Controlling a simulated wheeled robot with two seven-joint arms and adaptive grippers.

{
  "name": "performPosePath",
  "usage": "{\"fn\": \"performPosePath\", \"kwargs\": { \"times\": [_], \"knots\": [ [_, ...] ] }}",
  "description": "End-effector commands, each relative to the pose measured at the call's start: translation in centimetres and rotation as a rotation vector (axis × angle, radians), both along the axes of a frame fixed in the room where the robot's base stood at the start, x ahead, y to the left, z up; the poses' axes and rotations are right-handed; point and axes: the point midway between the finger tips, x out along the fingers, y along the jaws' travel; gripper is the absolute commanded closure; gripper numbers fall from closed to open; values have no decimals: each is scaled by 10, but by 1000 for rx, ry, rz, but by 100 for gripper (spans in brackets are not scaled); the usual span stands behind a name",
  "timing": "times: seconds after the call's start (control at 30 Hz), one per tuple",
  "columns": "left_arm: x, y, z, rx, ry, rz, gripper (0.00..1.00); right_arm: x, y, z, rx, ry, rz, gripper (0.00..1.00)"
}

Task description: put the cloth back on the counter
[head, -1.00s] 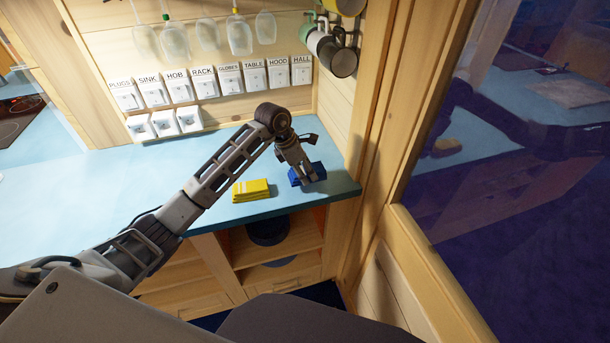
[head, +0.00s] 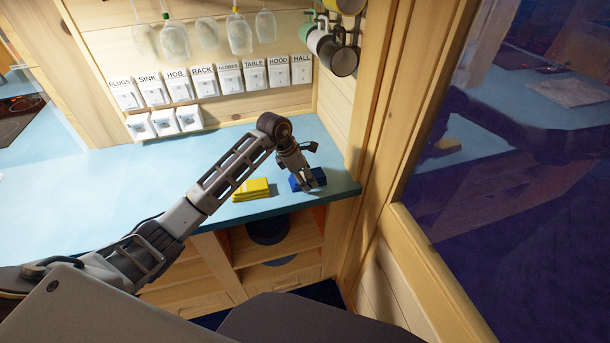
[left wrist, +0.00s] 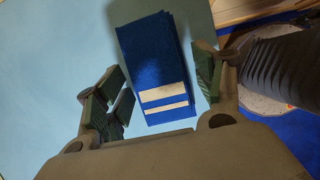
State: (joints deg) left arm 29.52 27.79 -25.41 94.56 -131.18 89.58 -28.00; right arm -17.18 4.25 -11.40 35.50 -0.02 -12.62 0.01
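A folded blue cloth (head: 316,175) lies on the blue counter (head: 120,190), close to its front edge at the right end. The left wrist view shows the cloth (left wrist: 152,60) with two pale stripes. A folded yellow cloth (head: 251,190) lies on the counter to its left. My left gripper (head: 309,186) is over the blue cloth, pointing down. In the left wrist view, the left gripper (left wrist: 162,82) is open, one finger on each side of the blue cloth, with gaps at both sides. My right gripper is not in view.
Labelled switches (head: 202,80) line the back wall, with glasses hanging above. Mugs (head: 343,60) hang at the right corner. A wooden post (head: 375,130) and window stand right of the counter. Open shelves (head: 275,245) are below. The counter's left part is clear.

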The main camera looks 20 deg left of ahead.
Motion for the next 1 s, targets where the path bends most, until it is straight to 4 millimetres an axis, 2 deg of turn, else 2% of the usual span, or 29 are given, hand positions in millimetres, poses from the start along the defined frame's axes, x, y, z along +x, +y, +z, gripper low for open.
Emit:
{"fn": "performPosePath", "kwargs": {
  "times": [0.57,0.77,1.0],
  "knots": [
    [0,0,5,-1,0,0,26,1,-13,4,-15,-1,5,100],
    [-4,8,24,2,-3,0,26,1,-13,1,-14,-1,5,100],
    [-12,20,57,3,-2,0,26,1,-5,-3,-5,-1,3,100]
  ]
}}
